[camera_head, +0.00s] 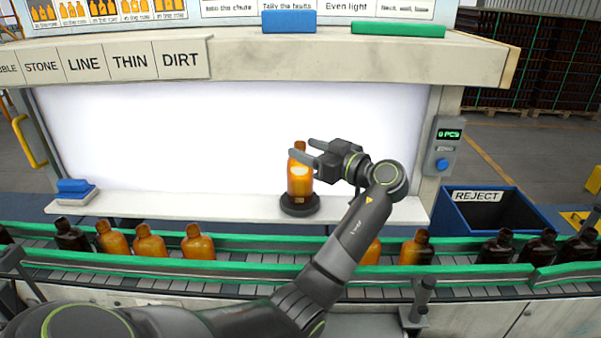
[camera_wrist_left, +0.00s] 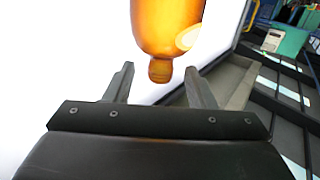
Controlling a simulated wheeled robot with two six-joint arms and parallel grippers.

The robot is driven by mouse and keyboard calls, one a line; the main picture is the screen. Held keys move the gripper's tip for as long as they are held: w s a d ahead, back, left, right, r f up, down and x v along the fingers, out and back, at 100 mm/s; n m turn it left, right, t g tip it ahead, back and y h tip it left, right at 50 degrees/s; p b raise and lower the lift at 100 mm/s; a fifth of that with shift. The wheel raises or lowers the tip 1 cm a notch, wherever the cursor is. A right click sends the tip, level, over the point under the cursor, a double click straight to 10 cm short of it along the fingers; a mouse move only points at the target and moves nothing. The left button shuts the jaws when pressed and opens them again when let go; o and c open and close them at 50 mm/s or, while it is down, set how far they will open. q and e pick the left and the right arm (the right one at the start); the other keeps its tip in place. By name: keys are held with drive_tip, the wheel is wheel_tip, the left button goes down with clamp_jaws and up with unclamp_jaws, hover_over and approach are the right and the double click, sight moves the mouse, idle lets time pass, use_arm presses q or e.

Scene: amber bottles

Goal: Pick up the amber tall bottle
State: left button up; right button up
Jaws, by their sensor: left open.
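The amber tall bottle (camera_head: 299,178) stands upright on a round black base (camera_head: 299,205) on the white ledge, in front of the bright white panel. My left gripper (camera_head: 309,151) is at the height of the bottle's neck and upper body, with its fingers pointing left toward it. In the left wrist view, the amber bottle (camera_wrist_left: 168,28) shows with its neck just beyond and between the open fingertips (camera_wrist_left: 158,80). Whether a finger touches the bottle cannot be told. My right gripper is not in view.
A conveyor with green rails (camera_head: 230,243) runs along the front, carrying several amber bottles (camera_head: 198,243) and dark bottles (camera_head: 497,246). A blue reject bin (camera_head: 490,214) stands at the right. A blue block (camera_head: 73,186) lies on the ledge's left end. The ledge between is clear.

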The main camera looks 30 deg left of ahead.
use_arm(q)
drive_tip(key=a, duration=0.1)
drive_tip(key=a+p, duration=0.1)
drive_tip(key=a, duration=0.2)
drive_tip(key=shift+w+a+r, duration=0.1)
drive_tip(key=shift+w+a, duration=0.05)
drive_tip(key=shift+w, duration=0.1)
drive_tip(key=shift+a+p, duration=0.25)
drive_tip(key=shift+p, duration=0.05)
drive_tip(key=shift+d, duration=0.1)
drive_tip(key=shift+c, duration=0.3)
drive_tip(key=c, duration=1)
clamp_jaws()
